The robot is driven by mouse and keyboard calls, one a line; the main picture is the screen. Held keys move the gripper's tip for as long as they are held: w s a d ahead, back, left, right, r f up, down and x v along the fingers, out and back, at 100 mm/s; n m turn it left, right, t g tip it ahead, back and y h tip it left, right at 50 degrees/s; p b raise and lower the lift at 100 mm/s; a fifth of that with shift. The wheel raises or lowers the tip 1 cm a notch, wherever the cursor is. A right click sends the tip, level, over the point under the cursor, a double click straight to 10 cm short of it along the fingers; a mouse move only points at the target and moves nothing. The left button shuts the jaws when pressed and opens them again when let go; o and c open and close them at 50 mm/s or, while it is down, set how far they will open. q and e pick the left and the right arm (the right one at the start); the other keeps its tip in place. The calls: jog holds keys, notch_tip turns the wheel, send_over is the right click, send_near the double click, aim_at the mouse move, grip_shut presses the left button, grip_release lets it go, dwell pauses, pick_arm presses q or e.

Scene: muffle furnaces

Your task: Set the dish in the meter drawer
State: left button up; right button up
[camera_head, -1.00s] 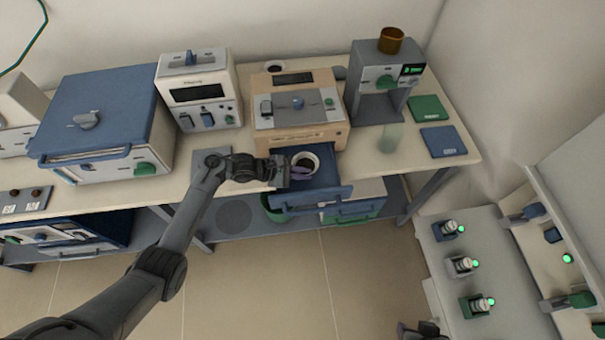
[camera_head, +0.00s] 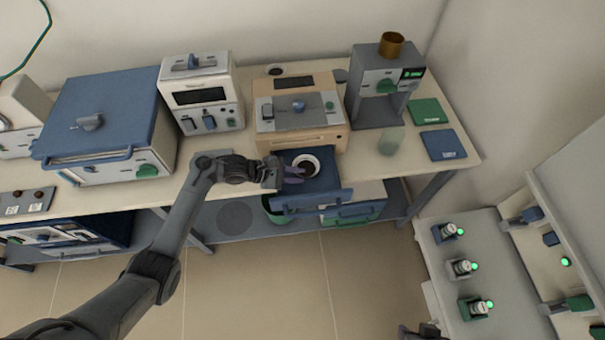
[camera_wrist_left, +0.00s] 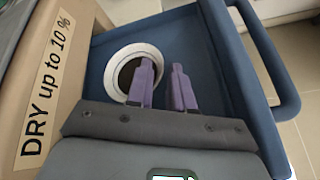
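The dish (camera_head: 316,160), a white ring with a dark inside, sits in the open blue meter drawer (camera_head: 330,190), towards its back. In the left wrist view the dish (camera_wrist_left: 113,70) lies in the drawer (camera_wrist_left: 205,65) against the tan meter front. My left gripper (camera_head: 291,173) reaches in from the left, low over the drawer. Its two purple fingers (camera_wrist_left: 164,78) are apart; one overlaps the dish's near right side, the other is over the drawer floor. The meter (camera_head: 297,110) stands behind. A dark part of my right gripper (camera_head: 420,330) shows at the bottom edge.
A blue furnace (camera_head: 110,110) and a white instrument (camera_head: 203,95) stand left of the meter. A grey device (camera_head: 383,85), a pale translucent cup (camera_head: 391,141), and green and blue pads (camera_head: 443,143) are to the right. Below the drawer are a bin and another drawer unit.

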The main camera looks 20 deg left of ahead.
pick_arm(q)
jog(key=p+v, duration=0.2)
jog(key=v, duration=0.7)
jog(key=shift+a+r, duration=0.1)
jog(key=shift+a, duration=0.05)
